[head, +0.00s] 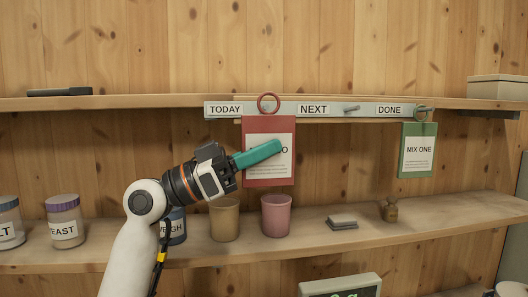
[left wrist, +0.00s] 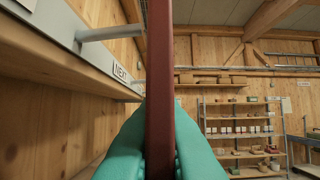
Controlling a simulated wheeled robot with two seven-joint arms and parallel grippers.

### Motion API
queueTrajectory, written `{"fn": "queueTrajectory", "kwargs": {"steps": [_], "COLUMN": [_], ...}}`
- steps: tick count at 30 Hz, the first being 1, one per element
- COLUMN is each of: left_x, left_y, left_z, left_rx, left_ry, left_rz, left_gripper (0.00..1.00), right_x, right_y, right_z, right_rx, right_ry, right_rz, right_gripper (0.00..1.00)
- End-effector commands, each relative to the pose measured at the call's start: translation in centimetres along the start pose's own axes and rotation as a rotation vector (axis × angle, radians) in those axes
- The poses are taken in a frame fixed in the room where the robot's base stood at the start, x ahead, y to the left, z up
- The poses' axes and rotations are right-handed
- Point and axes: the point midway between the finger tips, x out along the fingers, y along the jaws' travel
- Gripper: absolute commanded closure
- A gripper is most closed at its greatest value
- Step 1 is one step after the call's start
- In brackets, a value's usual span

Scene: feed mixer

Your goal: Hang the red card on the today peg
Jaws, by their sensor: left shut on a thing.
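The red card (head: 257,178) with a white label and a red ring (head: 268,103) at its top hangs upright in front of the rail (head: 330,117). My left gripper (head: 262,152) is shut on the card, its teal fingers partly covering the label. In the left wrist view the red card (left wrist: 160,80) is edge-on between the fingers (left wrist: 160,150). A grey peg (left wrist: 108,32) sticks out from the rail toward the card's left side, just before the NEXT label. The ring is right of the TODAY label (head: 225,110); I cannot tell whether it is around the peg. My right gripper is out of view.
A green card (head: 417,150) hangs by the DONE label (head: 389,110). The NEXT peg (head: 351,108) is bare.

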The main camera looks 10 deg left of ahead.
Motion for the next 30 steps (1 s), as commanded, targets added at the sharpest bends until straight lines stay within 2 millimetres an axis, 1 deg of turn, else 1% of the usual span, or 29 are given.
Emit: {"fn": "queueTrajectory", "kwargs": {"steps": [15,17,21,30], "left_x": [-0.1,-0.3,-0.4,-0.5], "left_y": [3.1,3.4,4.0,4.2], "left_z": [-0.1,-0.7,-0.9,-1.1], "left_rx": [-0.002,0.0,0.0,0.001], "left_ry": [-0.001,-0.001,-0.002,-0.001], "left_rz": [0.001,0.001,0.0,0.0], "left_gripper": [1.0,1.0,1.0,1.0], "right_x": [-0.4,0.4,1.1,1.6], "right_y": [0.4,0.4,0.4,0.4], "right_z": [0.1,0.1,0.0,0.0], "right_rx": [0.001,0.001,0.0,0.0], "right_ry": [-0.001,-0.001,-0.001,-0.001], "right_rz": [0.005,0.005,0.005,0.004], "right_gripper": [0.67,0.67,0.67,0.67]}}
